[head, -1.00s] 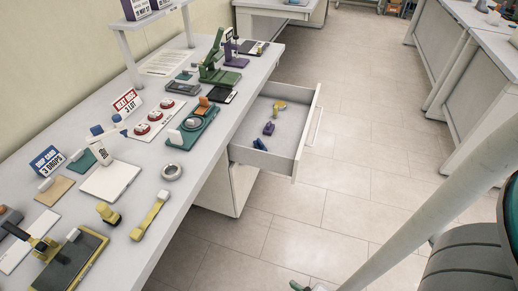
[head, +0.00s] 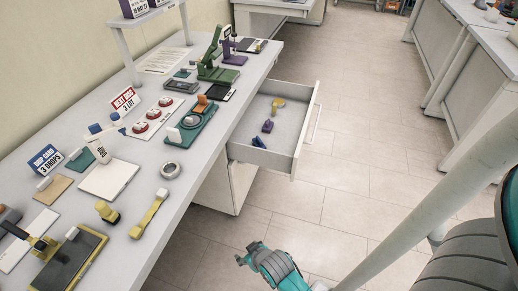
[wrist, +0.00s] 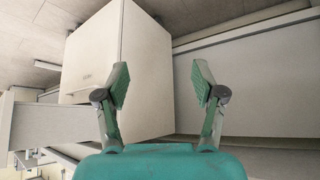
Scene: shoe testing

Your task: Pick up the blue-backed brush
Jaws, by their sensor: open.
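A small blue object (head: 259,143), which looks like the blue-backed brush, lies in the near left corner of the open drawer (head: 312,112) in the head view. It is too small there to make out its bristles. My gripper (wrist: 160,83) is open and empty in the wrist view, its two green-padded fingers spread wide in front of a white cabinet. In the head view my teal arm end shows low in the middle, over the floor, in front of the drawer and apart from it. The brush is not visible in the wrist view.
A purple item (head: 267,126) and a yellow item (head: 279,103) lie farther back in the drawer. The bench top (head: 150,235) on the left holds several tools, pads and signs. The drawer sticks out over the aisle. The tiled floor (head: 350,190) beside it is clear.

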